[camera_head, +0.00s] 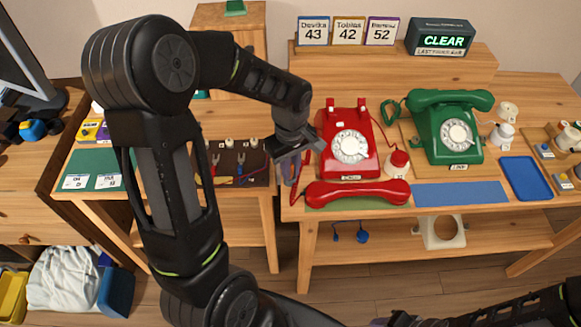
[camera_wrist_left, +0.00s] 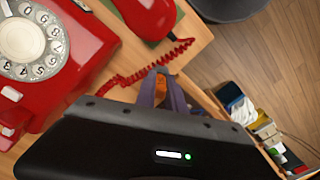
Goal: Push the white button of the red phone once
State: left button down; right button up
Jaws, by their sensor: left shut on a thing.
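The red phone (camera_head: 347,164) stands on the table, its dial facing me. Its small white button (camera_head: 340,125) is above the dial; it also shows in the left wrist view (camera_wrist_left: 11,93). The red handset (camera_head: 357,192) lies off the phone, in front of it. My left gripper (camera_head: 291,168) is just left of the phone, pointing down, apart from the button.
A green phone (camera_head: 446,127) stands right of the red one. A small red-and-white object (camera_head: 398,163) stands between them. A blue mat (camera_head: 460,194) and blue tray (camera_head: 526,178) lie to the right. A CLEAR display (camera_head: 440,37) stands behind.

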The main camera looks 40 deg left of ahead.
pick_arm(q)
jog(key=c, duration=1.3)
grip_release()
jog(key=shift+c, duration=0.2)
notch_tip(320, 180, up, 8)
jog(key=shift+f, duration=0.1)
